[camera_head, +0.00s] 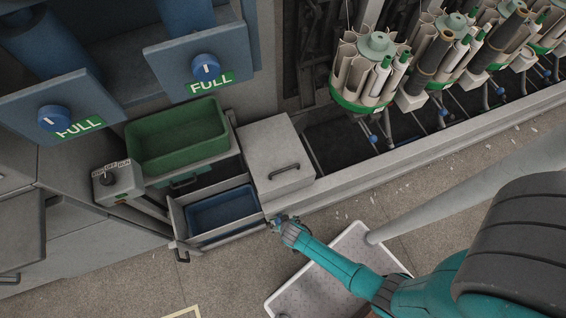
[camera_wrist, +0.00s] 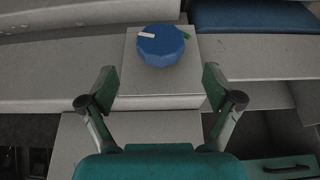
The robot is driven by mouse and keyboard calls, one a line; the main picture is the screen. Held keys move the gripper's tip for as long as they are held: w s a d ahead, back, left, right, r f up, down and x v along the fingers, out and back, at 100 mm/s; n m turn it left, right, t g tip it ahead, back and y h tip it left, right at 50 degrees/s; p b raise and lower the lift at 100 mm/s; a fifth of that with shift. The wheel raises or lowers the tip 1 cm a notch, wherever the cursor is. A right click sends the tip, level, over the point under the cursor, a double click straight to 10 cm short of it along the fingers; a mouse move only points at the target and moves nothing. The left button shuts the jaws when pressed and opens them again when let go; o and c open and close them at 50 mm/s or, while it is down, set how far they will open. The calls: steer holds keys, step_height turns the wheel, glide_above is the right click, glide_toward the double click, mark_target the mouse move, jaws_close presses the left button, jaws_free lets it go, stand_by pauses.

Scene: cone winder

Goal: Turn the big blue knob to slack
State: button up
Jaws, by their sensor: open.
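A big blue knob (camera_wrist: 161,46) sits on a light grey box (camera_wrist: 128,70), in the upper middle of the wrist view. Its white pointer mark lies to the left of its top, and a small green mark shows at its right edge. No lettering can be read there. My gripper (camera_wrist: 160,78) is open and empty, with one finger to each side below the knob, apart from it. In the head view my gripper (camera_head: 281,224) is small, low by the drawers. A bluish patch shows at its tip; I cannot tell whether it is this knob.
Two other blue knobs (camera_head: 205,67) (camera_head: 53,118) sit above green FULL labels at upper left. A small switch box (camera_head: 118,183), a green bin (camera_head: 178,135) and an open drawer with a blue tray (camera_head: 222,210) stand nearby. Yarn holders (camera_head: 365,75) line the upper right.

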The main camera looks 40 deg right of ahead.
steer(key=shift+x, duration=3.75)
steer(key=c, duration=1.1)
steer(key=shift+a, duration=0.1)
steer(key=shift+a+g+h, duration=0.1)
steer(key=shift+g+h, duration=0.2)
steer(key=shift+h, duration=0.4)
steer(key=shift+n+h, duration=0.4)
steer(key=shift+h, duration=0.6)
